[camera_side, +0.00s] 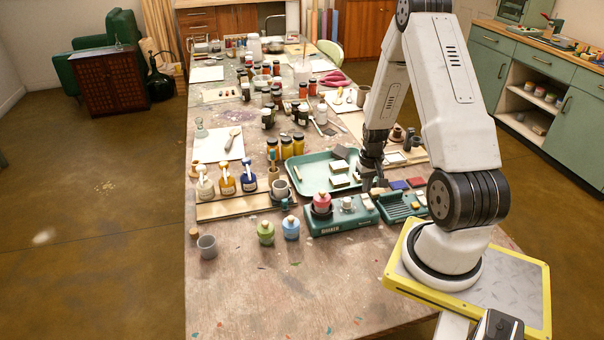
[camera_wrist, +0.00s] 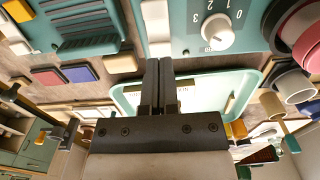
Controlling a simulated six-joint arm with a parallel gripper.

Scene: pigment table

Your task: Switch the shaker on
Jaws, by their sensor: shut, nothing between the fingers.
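The shaker (camera_side: 340,218) is a green box with "SHAKER" on its front, at the front right of the table. A pink-capped jar (camera_side: 321,202) stands in a dark holder on its left end. A white dial (camera_side: 347,203) sits mid-top; the wrist view shows the dial (camera_wrist: 217,32) with numbers 0 to 3 beside it. Its setting is hard to read. A small pale part (camera_side: 367,201) is at the right end. My gripper (camera_side: 371,184) is shut and empty, just behind that right end.
A green tray (camera_side: 297,177) with pale blocks lies behind the shaker. A ribbed green rack (camera_side: 402,206) stands close on its right, with coloured blocks behind. Green (camera_side: 265,233) and blue (camera_side: 291,228) jars stand at its front left.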

